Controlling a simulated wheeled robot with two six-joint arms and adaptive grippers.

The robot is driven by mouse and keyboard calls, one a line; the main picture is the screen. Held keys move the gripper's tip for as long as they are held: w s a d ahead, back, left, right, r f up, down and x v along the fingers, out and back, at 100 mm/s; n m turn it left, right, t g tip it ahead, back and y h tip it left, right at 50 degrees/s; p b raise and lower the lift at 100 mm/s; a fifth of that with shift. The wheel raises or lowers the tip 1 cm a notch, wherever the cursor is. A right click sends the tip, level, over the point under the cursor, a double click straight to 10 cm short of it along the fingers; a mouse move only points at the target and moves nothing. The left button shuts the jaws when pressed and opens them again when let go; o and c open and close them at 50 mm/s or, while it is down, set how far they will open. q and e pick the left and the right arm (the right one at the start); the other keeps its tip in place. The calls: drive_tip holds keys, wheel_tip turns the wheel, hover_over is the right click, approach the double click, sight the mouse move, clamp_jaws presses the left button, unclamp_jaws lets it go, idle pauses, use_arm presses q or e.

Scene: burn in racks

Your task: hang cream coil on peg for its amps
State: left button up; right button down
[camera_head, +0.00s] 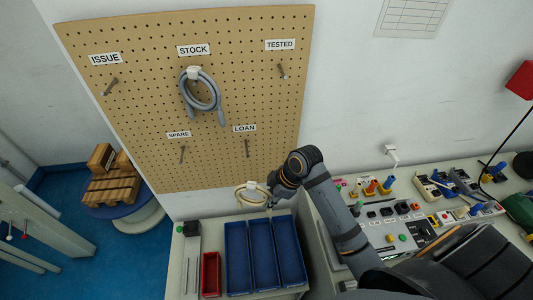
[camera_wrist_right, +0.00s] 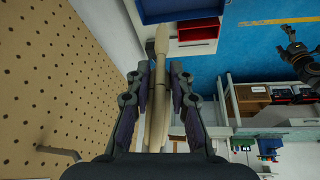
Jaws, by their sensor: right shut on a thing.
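The cream coil (camera_head: 240,196) is in my right gripper (camera_head: 270,197), above the blue trays and just in front of the pegboard's lower edge. In the right wrist view, the fingers (camera_wrist_right: 159,105) are shut on the cream cable (camera_wrist_right: 158,70). A pale tag is on the coil; I cannot read any amps. The pegboard (camera_head: 150,60) has bare pegs under ISSUE (camera_head: 110,87), TESTED (camera_head: 283,71), SPARE (camera_head: 182,155) and LOAN (camera_head: 247,148). A grey coil (camera_head: 187,98) hangs under STOCK. A dark arm in the right wrist view seems to be my left gripper (camera_wrist_right: 297,50).
Blue trays (camera_head: 237,257) and a red bin (camera_head: 211,273) stand below the board. A bench panel (camera_head: 405,228) with coloured plugs is at right. A chart (camera_head: 411,15) hangs on the wall, its text unreadable. The space before the board is clear.

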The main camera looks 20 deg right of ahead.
use_arm(q)
wheel_tip(320, 180, up, 6)
drive_tip(key=w+p, duration=0.1)
drive_tip(key=p, duration=0.2)
drive_tip(key=shift+w+r+p, duration=0.15)
drive_tip(key=shift+w+p, duration=0.15)
drive_tip(key=shift+w, duration=0.05)
use_arm(e)
wheel_tip(320, 180, up, 6)
drive_tip(key=w, duration=0.2)
drive_tip(key=shift+d, duration=0.15)
use_arm(q)
drive_tip(key=shift+s, duration=0.1)
use_arm(e)
drive_tip(key=shift+w+f, duration=0.1)
drive_tip(key=shift+w, duration=0.05)
use_arm(q)
drive_tip(key=shift+s+d+f+b, duration=0.1)
drive_tip(key=shift+s+f+b, duration=0.05)
drive_tip(key=shift+f+b, duration=0.4)
use_arm(e)
drive_tip(key=w+d+f, duration=0.2)
drive_tip(key=w+d, duration=0.1)
drive_tip(key=w, duration=0.8)
drive_tip(key=shift+f, duration=0.25)
drive_tip(key=c, duration=1.1)
unclamp_jaws()
drive_tip(key=shift+s, duration=0.1)
